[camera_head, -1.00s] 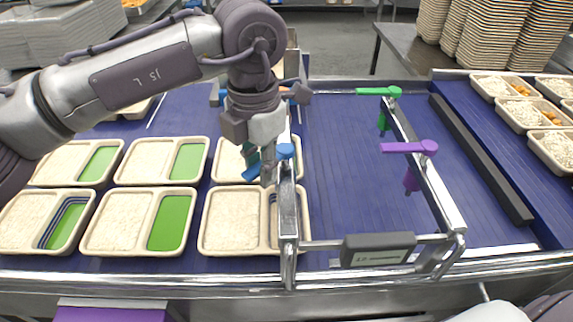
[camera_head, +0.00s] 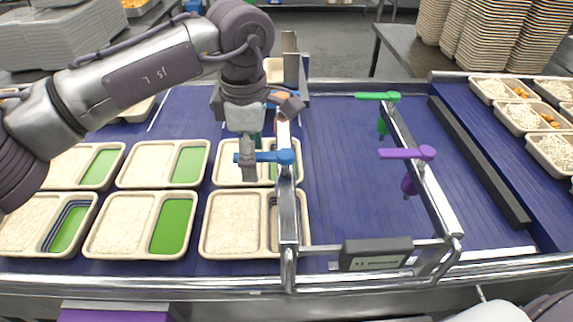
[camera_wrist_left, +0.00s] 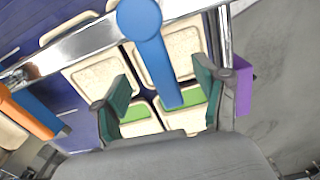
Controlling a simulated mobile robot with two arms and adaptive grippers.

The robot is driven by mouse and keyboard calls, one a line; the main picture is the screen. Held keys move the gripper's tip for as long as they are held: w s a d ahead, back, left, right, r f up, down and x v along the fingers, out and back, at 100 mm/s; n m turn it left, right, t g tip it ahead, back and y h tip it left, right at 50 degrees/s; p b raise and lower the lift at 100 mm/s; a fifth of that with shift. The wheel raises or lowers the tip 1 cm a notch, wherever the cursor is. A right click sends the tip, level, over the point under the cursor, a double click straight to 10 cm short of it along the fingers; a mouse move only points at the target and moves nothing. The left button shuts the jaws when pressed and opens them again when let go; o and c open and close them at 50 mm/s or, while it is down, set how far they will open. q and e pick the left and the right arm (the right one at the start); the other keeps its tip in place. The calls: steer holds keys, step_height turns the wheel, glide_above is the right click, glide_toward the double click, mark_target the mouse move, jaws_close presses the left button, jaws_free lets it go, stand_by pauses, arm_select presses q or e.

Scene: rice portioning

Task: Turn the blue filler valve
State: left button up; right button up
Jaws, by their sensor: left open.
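The blue filler valve (camera_head: 278,156) sits on the left rail of the metal frame, its flat handle pointing left. My left gripper (camera_head: 252,154) is at the free end of this handle, over the trays. In the left wrist view, the blue handle (camera_wrist_left: 152,50) runs from its round pivot down between the spread green-padded fingers of the left gripper (camera_wrist_left: 164,96). A gap shows on both sides of the handle, so the fingers look open around it. In the head view, the fingers partly hide the handle's end. My right gripper is out of view.
A green valve (camera_head: 378,96) and a purple valve (camera_head: 408,153) sit on the frame's right rail (camera_head: 425,170). Several beige trays (camera_head: 229,222) with rice lie on the blue belt left of the frame. The belt (camera_head: 345,170) between the rails is clear.

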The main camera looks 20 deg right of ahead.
arm_select(q)
steer(key=o, duration=0.3)
steer(key=shift+s, duration=0.1)
steer(key=shift+o, duration=0.2)
steer(key=shift+r, duration=0.1)
steer(key=shift+r+p, duration=2.55)
steer(key=shift+r, duration=1.4)
steer(key=shift+f, duration=0.1)
